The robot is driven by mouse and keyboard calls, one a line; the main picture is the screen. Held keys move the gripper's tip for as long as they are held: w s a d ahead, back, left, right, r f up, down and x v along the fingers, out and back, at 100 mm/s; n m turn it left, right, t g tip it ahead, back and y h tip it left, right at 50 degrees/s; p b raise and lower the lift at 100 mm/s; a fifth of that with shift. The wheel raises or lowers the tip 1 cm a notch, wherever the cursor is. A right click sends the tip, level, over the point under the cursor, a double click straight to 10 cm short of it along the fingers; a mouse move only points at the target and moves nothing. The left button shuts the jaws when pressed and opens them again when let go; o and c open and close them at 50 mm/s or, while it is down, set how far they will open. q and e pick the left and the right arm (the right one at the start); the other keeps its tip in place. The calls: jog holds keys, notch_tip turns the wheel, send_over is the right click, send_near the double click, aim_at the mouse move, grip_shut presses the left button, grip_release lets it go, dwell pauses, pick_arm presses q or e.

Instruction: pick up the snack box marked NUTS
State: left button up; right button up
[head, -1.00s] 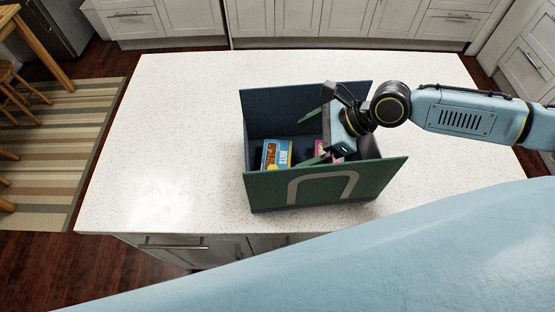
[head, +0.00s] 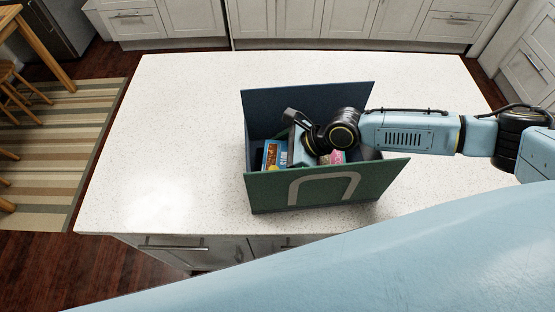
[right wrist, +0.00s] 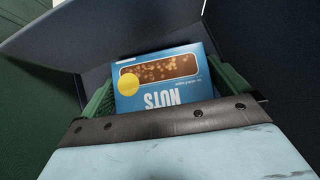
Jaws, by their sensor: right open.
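The snack box marked NUTS (head: 273,154) is blue with a picture of a nut bar. It stands at the left end inside the dark green bin (head: 269,189). In the right wrist view the NUTS box (right wrist: 165,75) sits between the two green fingers of my right gripper (right wrist: 168,88), its lettering upside down. The fingers are apart, one on each side of it; I cannot tell whether they touch it. In the head view my right gripper (head: 294,150) is down inside the bin, its fingertips hidden. My left gripper is not in view.
A pink package (head: 338,157) lies in the bin to the right of my gripper. The bin's tall walls stand close around the gripper. The white speckled counter (head: 185,130) around the bin is clear.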

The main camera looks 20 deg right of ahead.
jog(key=shift+c, duration=0.4)
jog(key=c, duration=0.6)
jog(key=shift+o, duration=0.2)
jog(key=shift+r, duration=0.15)
